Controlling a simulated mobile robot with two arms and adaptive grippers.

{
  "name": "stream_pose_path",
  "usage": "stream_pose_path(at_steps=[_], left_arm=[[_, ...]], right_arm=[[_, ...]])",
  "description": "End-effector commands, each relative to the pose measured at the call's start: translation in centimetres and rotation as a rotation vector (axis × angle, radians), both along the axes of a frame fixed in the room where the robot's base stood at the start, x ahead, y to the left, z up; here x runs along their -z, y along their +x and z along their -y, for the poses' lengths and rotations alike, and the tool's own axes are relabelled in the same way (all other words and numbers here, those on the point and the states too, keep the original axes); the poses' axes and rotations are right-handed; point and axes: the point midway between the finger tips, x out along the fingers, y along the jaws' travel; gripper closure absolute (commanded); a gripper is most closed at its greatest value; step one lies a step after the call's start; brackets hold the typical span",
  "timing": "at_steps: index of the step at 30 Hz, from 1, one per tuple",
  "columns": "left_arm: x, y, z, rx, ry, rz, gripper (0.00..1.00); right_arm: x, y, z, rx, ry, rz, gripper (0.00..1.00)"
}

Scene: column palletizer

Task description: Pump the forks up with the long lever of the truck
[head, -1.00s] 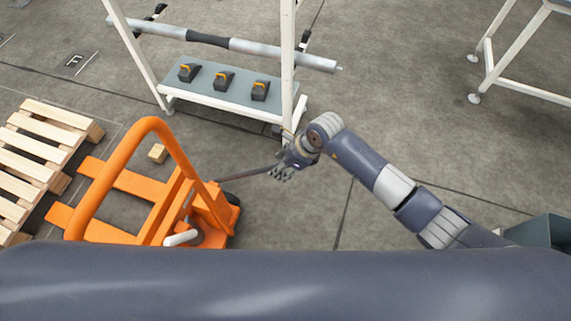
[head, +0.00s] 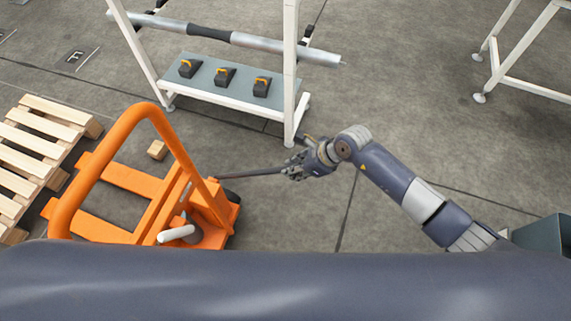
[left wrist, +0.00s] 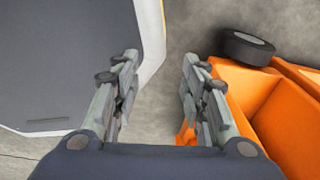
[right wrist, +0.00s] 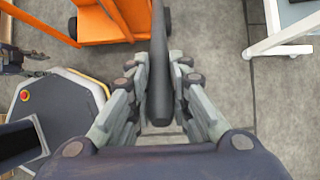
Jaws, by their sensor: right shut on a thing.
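The orange truck (head: 205,209) stands at the left in the head view, with its tall loop handle (head: 124,118) and its forks (head: 130,178) low toward the pallet. The long dark lever (head: 250,172) sticks out rightward from the truck. My right gripper (head: 295,168) is shut on the lever near its outer end. In the right wrist view the lever (right wrist: 160,70) runs between the fingers toward the truck. My left gripper (left wrist: 158,95) is open and empty in the left wrist view, beside an orange part of the truck (left wrist: 270,110); the head view does not show it.
A wooden pallet (head: 40,137) lies left of the forks, with a small wooden block (head: 157,150) on the floor near them. A white-framed rack (head: 225,98) holding several dark items stands behind. Another white frame (head: 530,83) is far right. The floor between is clear.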

Motion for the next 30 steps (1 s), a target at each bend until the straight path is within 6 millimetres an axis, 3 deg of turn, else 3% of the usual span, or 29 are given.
stream_pose_path(at_steps=[1,2,14,26,30], left_arm=[[1.6,0.0,0.0,0.0,0.0,0.0,0.6],[1.9,0.0,0.0,0.0,0.0,0.0,0.6],[2.2,-0.1,-0.2,0.0,0.003,-0.003,0.6],[9.0,0.0,-0.6,0.0,0.008,-0.001,0.6],[10.0,2.2,-0.2,-0.003,0.005,0.013,0.6]], right_arm=[[2.1,-0.5,1.0,0.0,0.005,-0.005,1.0],[2.2,-0.5,1.3,0.0,0.013,-0.001,1.0],[2.3,-0.8,1.8,-0.001,0.04,0.007,1.0],[7.5,-1.7,4.5,-0.001,0.15,0.041,1.0],[8.5,-1.9,5.3,-0.003,0.183,0.053,1.0]])
